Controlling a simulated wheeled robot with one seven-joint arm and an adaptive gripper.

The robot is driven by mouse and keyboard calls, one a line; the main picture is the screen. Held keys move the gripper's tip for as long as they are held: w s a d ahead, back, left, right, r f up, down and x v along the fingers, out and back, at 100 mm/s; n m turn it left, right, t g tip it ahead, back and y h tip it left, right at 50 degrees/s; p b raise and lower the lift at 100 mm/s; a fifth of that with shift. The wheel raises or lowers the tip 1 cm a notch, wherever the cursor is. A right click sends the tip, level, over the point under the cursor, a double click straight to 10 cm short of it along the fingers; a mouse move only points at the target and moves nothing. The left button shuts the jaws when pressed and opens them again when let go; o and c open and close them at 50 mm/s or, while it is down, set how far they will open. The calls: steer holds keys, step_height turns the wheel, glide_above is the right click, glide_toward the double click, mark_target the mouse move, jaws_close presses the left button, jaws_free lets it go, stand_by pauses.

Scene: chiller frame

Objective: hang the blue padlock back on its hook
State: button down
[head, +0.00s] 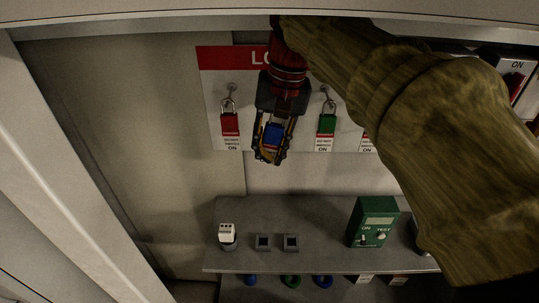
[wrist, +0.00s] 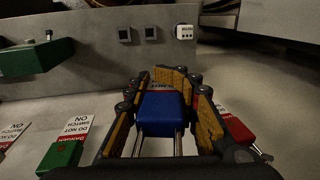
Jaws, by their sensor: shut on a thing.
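The blue padlock (head: 273,133) is between the fingers of my gripper (head: 268,155), in front of the white lockout board (head: 215,100). In the wrist view the fingers (wrist: 178,75) are closed on both sides of the blue padlock body (wrist: 163,112), and its two metal shackle legs run toward the bottom of the picture. My gripper is between the red padlock (head: 230,123) and the green padlock (head: 326,124), which hang on hooks. The hook between them is not visible; my gripper covers that part of the board. I cannot tell whether the shackle touches a hook.
Below the board is a grey shelf (head: 320,212) with a white-topped block (head: 227,236), two small square parts and a green tester (head: 373,221). In the wrist view the green padlock (wrist: 62,155) and red padlock (wrist: 236,130) flank my gripper.

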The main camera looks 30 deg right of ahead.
steer(key=w+d+f, duration=0.1)
steer(key=w+d, duration=0.2)
steer(key=w, duration=0.2)
steer(key=shift+w+d+f+p, duration=0.15)
steer(key=shift+w+d+p, duration=0.1)
steer(key=shift+d+p, duration=0.2)
stand_by(0.5)
steer(key=shift+f, duration=0.15)
stand_by(0.5)
steer(key=c, duration=1.3)
jaws_free()
steer(key=shift+c, duration=0.2)
